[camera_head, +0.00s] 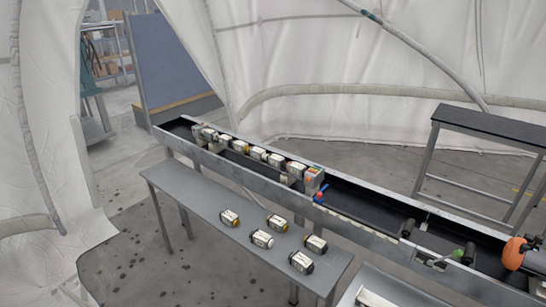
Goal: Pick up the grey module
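Several small box-shaped modules with pale labelled faces lie on a low grey table. Two have yellow ends, one at the left (229,217) and one at the back right (277,222). Others have dark ends: a middle one (262,239), a right one (315,244) and a front one (301,262). A row of similar modules (257,153) stands in the long trough behind. Which module is the grey one I cannot tell at this size. Neither of my grippers shows in this view.
The long metal trough (360,226) runs diagonally behind the low table (185,187), with red and blue parts (320,194) on it. An orange round part (514,253) is at the right. A dark-topped table (490,124) stands back right. White tent walls surround the area.

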